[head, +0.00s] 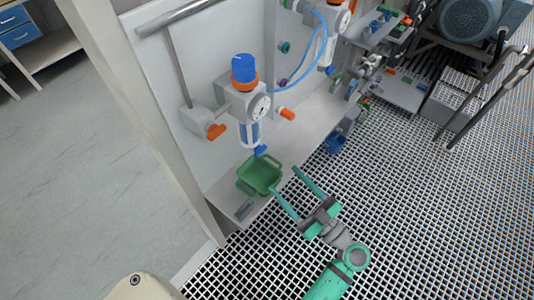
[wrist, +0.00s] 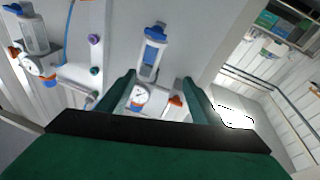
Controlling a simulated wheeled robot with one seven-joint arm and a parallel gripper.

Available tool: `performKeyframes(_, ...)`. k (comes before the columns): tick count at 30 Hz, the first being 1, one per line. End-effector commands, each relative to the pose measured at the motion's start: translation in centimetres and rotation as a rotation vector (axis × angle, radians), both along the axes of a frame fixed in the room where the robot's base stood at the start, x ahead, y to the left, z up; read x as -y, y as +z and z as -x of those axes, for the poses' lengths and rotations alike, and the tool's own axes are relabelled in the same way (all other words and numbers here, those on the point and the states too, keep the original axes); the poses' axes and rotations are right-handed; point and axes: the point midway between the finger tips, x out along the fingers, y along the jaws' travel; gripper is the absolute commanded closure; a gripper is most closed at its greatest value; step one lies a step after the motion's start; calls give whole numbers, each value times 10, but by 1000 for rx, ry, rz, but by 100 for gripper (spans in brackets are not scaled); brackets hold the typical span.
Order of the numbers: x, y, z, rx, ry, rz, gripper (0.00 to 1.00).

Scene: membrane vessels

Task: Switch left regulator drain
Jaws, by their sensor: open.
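The left regulator (head: 236,100) is mounted on the white panel, with a blue top knob (head: 243,68), an orange ring, a round gauge (head: 260,107) and a clear bowl (head: 249,133). Its blue drain (head: 260,150) is at the bowl's bottom, just above a green tray (head: 244,187). My gripper (head: 283,178) is open, its two long teal fingers pointing at the panel just right of the tray, apart from the drain. In the wrist view the picture is upside down: the gauge (wrist: 140,96) and bowl (wrist: 151,52) lie between and beyond my fingers (wrist: 159,77), with the blue drain (wrist: 156,29) above.
Orange valve handles (head: 216,131) and (head: 287,114) flank the regulator. A second regulator (head: 333,18) with a blue hose (head: 322,48) is farther right. The grey ledge (head: 308,135) runs under the panel. Open grating floor (head: 400,210) lies to the right.

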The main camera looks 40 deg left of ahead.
Motion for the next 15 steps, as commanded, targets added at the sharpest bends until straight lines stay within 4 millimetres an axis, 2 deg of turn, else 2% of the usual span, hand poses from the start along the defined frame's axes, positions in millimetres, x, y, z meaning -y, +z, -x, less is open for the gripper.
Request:
performKeyframes(1, -3, 0, -12, -21, 35, 36, 41)
performKeyframes(6, -9, -10, -37, -132, 118, 151, 41)
performKeyframes(10, -10, -14, -48, -184, 145, 199, 41)
performKeyframes(15, -16, -15, -51, -206, 155, 217, 41)
